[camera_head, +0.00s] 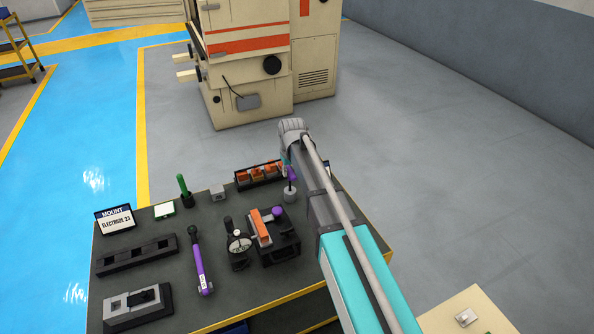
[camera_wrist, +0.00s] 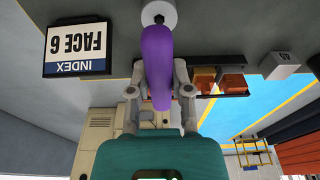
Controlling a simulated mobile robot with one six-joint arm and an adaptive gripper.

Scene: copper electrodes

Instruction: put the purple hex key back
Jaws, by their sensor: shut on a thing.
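The purple hex key (camera_wrist: 158,60) is upright between the two fingers of my gripper (camera_wrist: 159,92), which is shut on its handle. Its purple handle (camera_head: 292,174) also shows in the head view, at the end of my arm. The round grey holder (camera_head: 290,196) stands on the dark table right below the handle. In the upside-down wrist view, the holder (camera_wrist: 155,8) is at the top edge, and the key's dark shank meets its top face. How deep the shank sits in it I cannot tell. My arm hides part of the gripper in the head view.
Left of the holder are a fixture (camera_head: 282,246) with a copper-coloured block, a dial gauge (camera_head: 239,246) and a purple-handled wrench (camera_head: 200,265). A rack (camera_head: 243,185) of copper electrodes stands behind. A FACE 6 sign (camera_wrist: 77,50) stands near the holder.

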